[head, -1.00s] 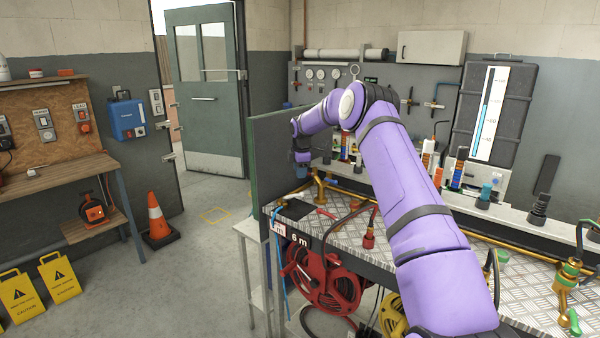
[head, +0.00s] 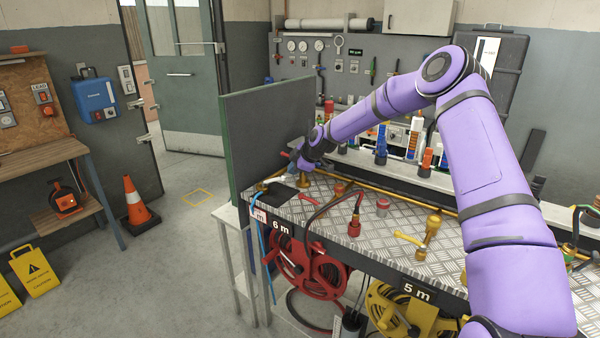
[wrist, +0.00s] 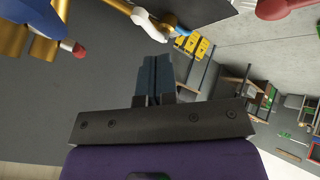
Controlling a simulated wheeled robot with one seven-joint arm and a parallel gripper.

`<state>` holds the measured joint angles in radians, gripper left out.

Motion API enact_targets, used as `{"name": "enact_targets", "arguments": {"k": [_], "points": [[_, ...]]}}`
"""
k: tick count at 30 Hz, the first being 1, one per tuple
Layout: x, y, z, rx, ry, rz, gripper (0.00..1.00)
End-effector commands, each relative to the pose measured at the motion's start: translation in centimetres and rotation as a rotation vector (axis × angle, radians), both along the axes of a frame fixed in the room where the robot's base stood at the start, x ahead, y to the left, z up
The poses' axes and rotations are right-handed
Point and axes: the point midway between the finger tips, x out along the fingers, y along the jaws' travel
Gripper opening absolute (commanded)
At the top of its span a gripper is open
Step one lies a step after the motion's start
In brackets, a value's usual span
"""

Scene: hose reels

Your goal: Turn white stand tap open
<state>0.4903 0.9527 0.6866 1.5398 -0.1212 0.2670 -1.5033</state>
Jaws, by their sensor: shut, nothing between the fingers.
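A small white piece (head: 287,180), which looks like the white stand tap's handle, shows at the far left end of the metal-topped bench in the head view. In the wrist view a white handle-like part (wrist: 150,24) sits on a brass pipe (wrist: 117,5), beyond my fingertips and apart from them. Whether it is turned open or closed I cannot tell. My gripper (wrist: 156,62) is shut and empty. In the head view my wrist is low over the bench's left end, and the fingers are hard to make out there.
A green panel (head: 262,130) stands upright just left of my wrist. A brass fitting (head: 305,181) is under it. A red reel (head: 312,262) and a yellow reel (head: 400,308) hang below.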

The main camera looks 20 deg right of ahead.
Motion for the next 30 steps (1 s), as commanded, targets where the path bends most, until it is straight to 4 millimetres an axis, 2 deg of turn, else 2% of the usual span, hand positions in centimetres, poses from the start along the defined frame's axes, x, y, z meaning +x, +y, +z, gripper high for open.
{"name": "enact_targets", "arguments": {"k": [9,15,21,30], "points": [[2.7,2.1,-4.3,-0.001,0.002,0.001,0.0],[3.9,3.0,-6.0,-0.001,0.002,-0.001,0.0],[4.4,3.3,-6.7,-0.002,0.002,0.0,0.0],[4.4,3.3,-6.7,-0.002,0.002,0.0,0.0]]}}
